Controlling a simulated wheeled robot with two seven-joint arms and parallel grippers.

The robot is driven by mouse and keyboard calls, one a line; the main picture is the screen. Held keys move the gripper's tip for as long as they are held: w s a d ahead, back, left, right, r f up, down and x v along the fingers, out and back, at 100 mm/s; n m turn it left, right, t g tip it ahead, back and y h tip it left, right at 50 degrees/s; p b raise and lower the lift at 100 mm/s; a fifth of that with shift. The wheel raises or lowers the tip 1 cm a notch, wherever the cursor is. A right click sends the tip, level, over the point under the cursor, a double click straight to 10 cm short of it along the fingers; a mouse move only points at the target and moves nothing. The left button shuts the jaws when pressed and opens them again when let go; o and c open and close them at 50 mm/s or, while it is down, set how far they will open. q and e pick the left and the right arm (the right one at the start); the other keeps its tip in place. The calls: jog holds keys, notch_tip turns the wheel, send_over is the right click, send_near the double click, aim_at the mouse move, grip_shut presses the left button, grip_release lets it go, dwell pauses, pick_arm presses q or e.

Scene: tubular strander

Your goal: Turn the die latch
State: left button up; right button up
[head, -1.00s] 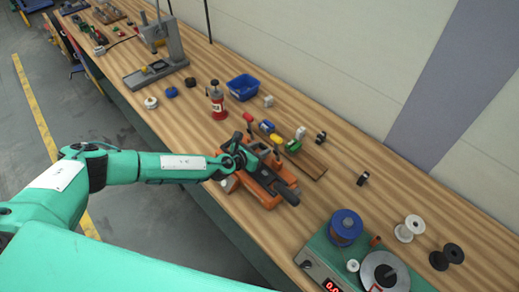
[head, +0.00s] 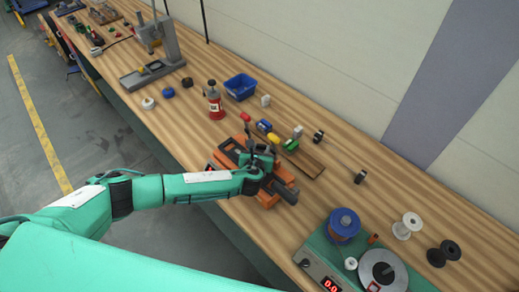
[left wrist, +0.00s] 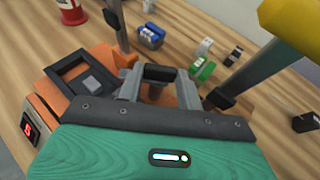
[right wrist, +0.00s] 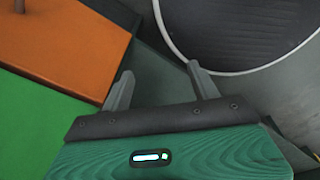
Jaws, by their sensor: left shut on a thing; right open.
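The orange machine (head: 232,157) with black parts sits on the wooden bench in the middle of the head view. My left gripper (head: 264,163) is over its middle. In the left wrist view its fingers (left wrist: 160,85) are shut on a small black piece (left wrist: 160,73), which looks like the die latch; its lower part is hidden. A dark square frame (left wrist: 82,80) on the orange body lies to its left. My right gripper (right wrist: 158,85) is open and empty in the right wrist view, apart from the bench.
A red bottle (head: 215,102) and blue bin (head: 240,87) stand behind the machine. Blue and green small items (head: 290,145) lie to its right. A green scale-like unit (head: 320,255) with a blue spool (head: 344,224) stands nearer, at right. A thin post rises beside my left fingers.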

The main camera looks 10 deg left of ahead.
pick_arm(q)
jog(key=shift+y, duration=0.3)
jog(key=o, duration=1)
jog(key=shift+d, duration=0.15)
jog(key=m+h, duration=0.1)
jog(key=h, duration=0.1)
jog(key=m+h, duration=0.1)
jog(key=shift+a+m+h, duration=0.3)
jog(key=shift+m+h, duration=0.1)
jog(key=shift+w+a+m+g+h+b, duration=0.1)
jog(key=shift+a+m+g+h+b, duration=0.15)
jog(key=shift+m+h, duration=0.35)
jog(key=shift+w+a+m+g+h+b, duration=0.15)
jog(key=shift+m+g+h, duration=0.1)
jog(key=shift+m+h, duration=0.3)
jog(key=shift+a+m+g+h+p, duration=0.15)
jog(key=shift+m+g+h+p, duration=0.4)
jog(key=shift+m+h, duration=0.55)
